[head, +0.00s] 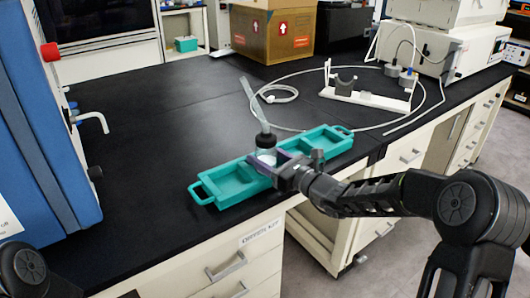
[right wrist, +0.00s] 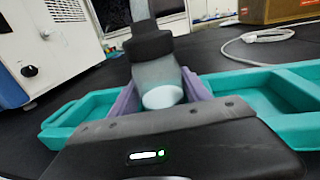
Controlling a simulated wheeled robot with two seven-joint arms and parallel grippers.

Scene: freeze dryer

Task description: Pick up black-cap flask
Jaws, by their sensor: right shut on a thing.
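The black-cap flask (head: 265,154) is a clear vessel with a black cap and a pale glass tube rising from it. It stands about upright over the middle of the teal tray (head: 197,191) on the black bench. My right gripper (head: 269,162) reaches in from the right, with its purple fingers shut on the flask's lower body. In the right wrist view the flask (right wrist: 156,75) sits between the two fingers, cap above them. The fingers hide part of the flask; I cannot tell whether its base touches the tray. My left gripper is out of view.
A blue machine (head: 45,130) with a red knob and white spout stands at the left. A white stand (head: 366,90) and a looped pale hose (head: 300,73) lie behind the tray. The bench left of the tray is clear.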

